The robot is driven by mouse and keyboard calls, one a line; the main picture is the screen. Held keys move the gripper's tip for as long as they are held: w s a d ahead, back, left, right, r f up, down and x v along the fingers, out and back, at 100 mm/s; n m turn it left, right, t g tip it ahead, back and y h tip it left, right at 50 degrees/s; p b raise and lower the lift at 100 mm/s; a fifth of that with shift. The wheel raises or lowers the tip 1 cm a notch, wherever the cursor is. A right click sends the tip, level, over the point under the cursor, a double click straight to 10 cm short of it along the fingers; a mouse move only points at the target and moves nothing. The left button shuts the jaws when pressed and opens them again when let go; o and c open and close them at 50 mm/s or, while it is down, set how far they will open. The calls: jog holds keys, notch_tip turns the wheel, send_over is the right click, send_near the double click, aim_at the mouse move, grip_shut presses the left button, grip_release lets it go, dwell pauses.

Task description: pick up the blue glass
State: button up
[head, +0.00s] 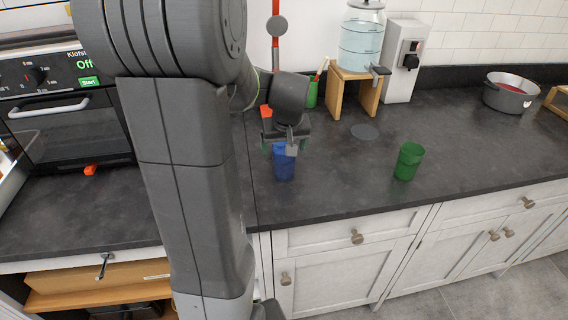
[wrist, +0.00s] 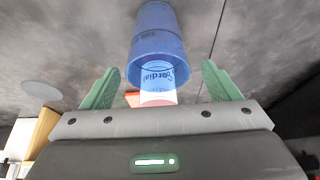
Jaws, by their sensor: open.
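The blue glass (head: 284,164) stands upright on the dark countertop, near its front edge, in the head view. It also shows in the wrist view (wrist: 158,45), ahead of the fingers and centred between them, with the word "Cordial" seen at its rim. My gripper (head: 285,146) is right at the glass's top in the head view and hides part of its rim. In the wrist view my gripper (wrist: 155,88) has its two green fingers spread apart, one to each side of the glass. I cannot tell whether a finger touches it.
A green glass (head: 408,161) stands on the counter to the right. A drink dispenser (head: 361,40) on a wooden stand (head: 355,90), a white machine (head: 402,60) and a grey pot (head: 510,92) stand behind. A green container (head: 312,92) is behind my gripper. The counter between the glasses is clear.

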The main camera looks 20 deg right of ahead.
aim_at(283, 151)
jog(key=shift+x, duration=1.75)
jog(key=c, duration=1.3)
jog(key=shift+r+p, duration=0.3)
